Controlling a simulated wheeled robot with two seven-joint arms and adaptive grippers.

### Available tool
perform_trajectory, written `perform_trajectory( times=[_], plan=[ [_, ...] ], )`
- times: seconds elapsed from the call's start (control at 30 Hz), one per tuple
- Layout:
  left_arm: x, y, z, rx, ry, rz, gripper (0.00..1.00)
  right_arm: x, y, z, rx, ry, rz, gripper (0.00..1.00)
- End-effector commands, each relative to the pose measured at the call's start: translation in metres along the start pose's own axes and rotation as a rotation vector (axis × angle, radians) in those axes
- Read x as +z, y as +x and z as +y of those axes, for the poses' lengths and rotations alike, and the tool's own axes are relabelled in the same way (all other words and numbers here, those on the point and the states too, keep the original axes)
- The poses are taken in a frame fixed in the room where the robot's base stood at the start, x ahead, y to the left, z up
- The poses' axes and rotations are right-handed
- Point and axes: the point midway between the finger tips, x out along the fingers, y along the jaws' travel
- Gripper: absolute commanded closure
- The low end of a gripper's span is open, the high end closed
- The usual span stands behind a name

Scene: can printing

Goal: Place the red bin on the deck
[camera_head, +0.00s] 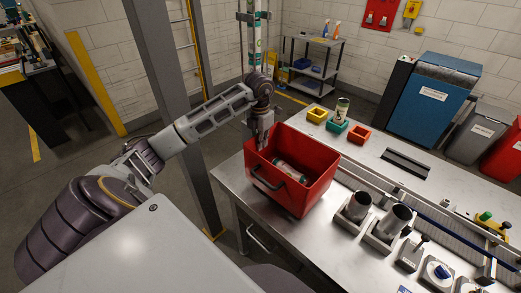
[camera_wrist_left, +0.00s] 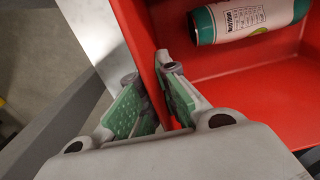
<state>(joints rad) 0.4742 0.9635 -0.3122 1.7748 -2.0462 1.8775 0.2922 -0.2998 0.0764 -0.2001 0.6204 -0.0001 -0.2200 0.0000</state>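The red bin (camera_head: 313,190) sits upright on the metal-topped workbench, near its left edge. A green and white can (camera_head: 291,172) lies on its side inside; it also shows in the left wrist view (camera_wrist_left: 250,18). My left gripper (camera_head: 263,143) points down at the bin's far-left corner. In the left wrist view, the gripper's green-padded fingers (camera_wrist_left: 150,72) straddle the bin's red wall (camera_wrist_left: 128,28), one inside and one outside, close together and apparently pinching it. The exact contact is partly hidden. My right gripper is in neither view.
The bench (camera_head: 288,238) carries small yellow (camera_head: 317,116), green and red (camera_head: 358,135) trays at the back. A can (camera_head: 342,107) stands in the green tray. Metal cups (camera_head: 392,221) and fixtures stand right of the bin. A grey post (camera_head: 165,80) rises left of the bench.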

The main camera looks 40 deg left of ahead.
Motion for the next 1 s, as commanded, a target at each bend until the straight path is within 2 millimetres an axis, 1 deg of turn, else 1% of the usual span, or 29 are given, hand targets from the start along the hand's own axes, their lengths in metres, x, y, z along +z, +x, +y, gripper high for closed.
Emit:
perform_trajectory(
  times=[0.43, 0.93, 1.0],
  plan=[
    [0.000, 0.034, 0.000, -0.002, 0.000, 0.000, 1.00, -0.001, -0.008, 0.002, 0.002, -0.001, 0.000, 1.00],
    [0.000, 0.039, 0.001, 0.000, 0.000, -0.001, 1.00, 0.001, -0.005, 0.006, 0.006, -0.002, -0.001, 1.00],
    [-0.001, 0.039, 0.001, 0.000, 0.000, 0.001, 0.88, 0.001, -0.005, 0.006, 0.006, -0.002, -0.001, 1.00]
  ],
)
